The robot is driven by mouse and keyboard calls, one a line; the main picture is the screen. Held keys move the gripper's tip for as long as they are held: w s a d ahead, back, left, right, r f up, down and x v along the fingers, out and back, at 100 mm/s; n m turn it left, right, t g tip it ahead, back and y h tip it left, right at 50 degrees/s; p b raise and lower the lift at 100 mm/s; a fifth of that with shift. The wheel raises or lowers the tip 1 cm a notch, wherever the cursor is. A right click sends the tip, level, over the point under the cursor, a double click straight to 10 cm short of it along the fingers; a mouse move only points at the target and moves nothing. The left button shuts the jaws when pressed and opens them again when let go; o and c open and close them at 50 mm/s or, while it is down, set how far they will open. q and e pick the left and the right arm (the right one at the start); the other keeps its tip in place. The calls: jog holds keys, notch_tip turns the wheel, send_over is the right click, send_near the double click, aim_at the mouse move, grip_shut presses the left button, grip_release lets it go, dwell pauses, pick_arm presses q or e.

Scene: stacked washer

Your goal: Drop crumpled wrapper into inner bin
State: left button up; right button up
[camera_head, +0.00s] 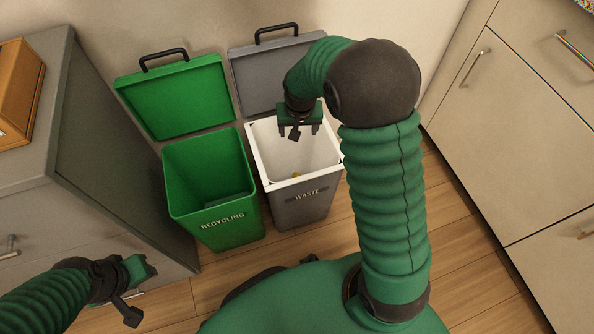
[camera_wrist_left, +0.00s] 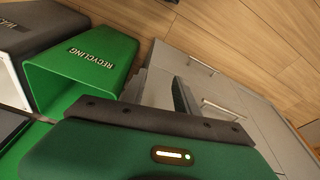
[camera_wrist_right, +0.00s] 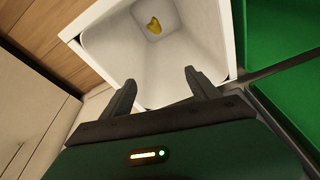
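A small yellow crumpled wrapper (camera_wrist_right: 154,26) lies on the floor of the white inner bin (camera_wrist_right: 206,50). In the head view only a bit of the wrapper (camera_head: 296,174) shows inside the white liner (camera_head: 258,160) of the grey waste bin (camera_head: 300,208). My right gripper (camera_head: 299,130) is over the opening of that bin, pointing down. In the right wrist view its fingers (camera_wrist_right: 160,82) are spread with nothing between them. My left gripper (camera_head: 148,270) is low at the left, in front of the grey cabinet. In the left wrist view its fingers (camera_wrist_left: 163,88) are apart and empty.
A green recycling bin (camera_head: 212,190) stands left of the waste bin, its lid (camera_head: 180,95) open. The grey lid (camera_head: 268,78) is also up against the wall. A grey cabinet (camera_head: 110,150) is at left, pale cabinets (camera_head: 500,120) at right. Wood floor (camera_head: 330,235) shows in front.

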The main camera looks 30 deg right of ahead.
jog(key=p+v, duration=0.8)
jog(key=v, duration=0.8)
jog(key=shift+s+r, duration=0.15)
jog(key=shift+r, duration=0.15)
jog(key=shift+a, duration=0.2)
